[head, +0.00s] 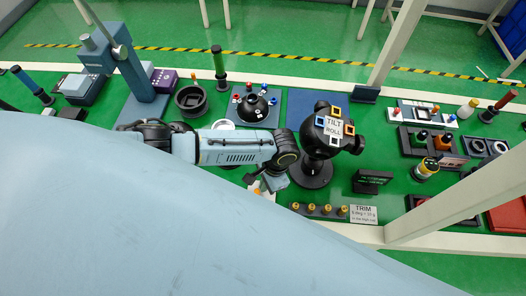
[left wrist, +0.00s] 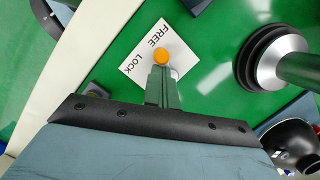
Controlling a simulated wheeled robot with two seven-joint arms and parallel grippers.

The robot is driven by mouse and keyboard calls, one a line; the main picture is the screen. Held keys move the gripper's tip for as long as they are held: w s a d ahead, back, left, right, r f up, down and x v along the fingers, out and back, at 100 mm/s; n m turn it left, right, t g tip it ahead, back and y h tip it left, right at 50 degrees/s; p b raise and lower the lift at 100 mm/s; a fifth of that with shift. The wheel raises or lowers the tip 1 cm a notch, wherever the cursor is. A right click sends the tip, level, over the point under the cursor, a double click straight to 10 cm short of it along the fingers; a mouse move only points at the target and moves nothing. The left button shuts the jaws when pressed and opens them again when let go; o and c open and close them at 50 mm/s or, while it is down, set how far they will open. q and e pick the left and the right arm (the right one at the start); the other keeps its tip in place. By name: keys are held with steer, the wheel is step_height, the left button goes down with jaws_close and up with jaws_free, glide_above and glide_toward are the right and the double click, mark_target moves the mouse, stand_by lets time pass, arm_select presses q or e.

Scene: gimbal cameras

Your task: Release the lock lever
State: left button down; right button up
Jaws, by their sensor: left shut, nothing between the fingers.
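The lock lever's orange knob (left wrist: 161,57) shows in the left wrist view, over a white label plate (left wrist: 134,72) printed FREE and LOCK. A small silver part (left wrist: 175,74) shows beside the fingers, and most of the lever is hidden. My left gripper (left wrist: 163,72) is shut and empty, its fingertips right at the knob; I cannot tell whether they touch it. In the head view my left gripper (head: 272,183) hangs over the plate, which is mostly covered by it. My right gripper is not in view.
A black gimbal head (head: 318,150) labelled TILT and ROLL stands just right of my left gripper. A row of yellow trim knobs (head: 320,209) lies in front of it. A black dome with coloured pegs (head: 252,106) stands behind. Green bench surface (head: 220,180) is clear left of the gripper.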

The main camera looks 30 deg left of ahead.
arm_select(q)
steer(key=shift+w, duration=0.1)
steer(key=shift+w+a, duration=0.3)
steer(key=shift+w, duration=0.35)
steer(key=shift+r, duration=0.1)
steer(key=v, duration=1.3)
steer(key=shift+p, duration=0.35)
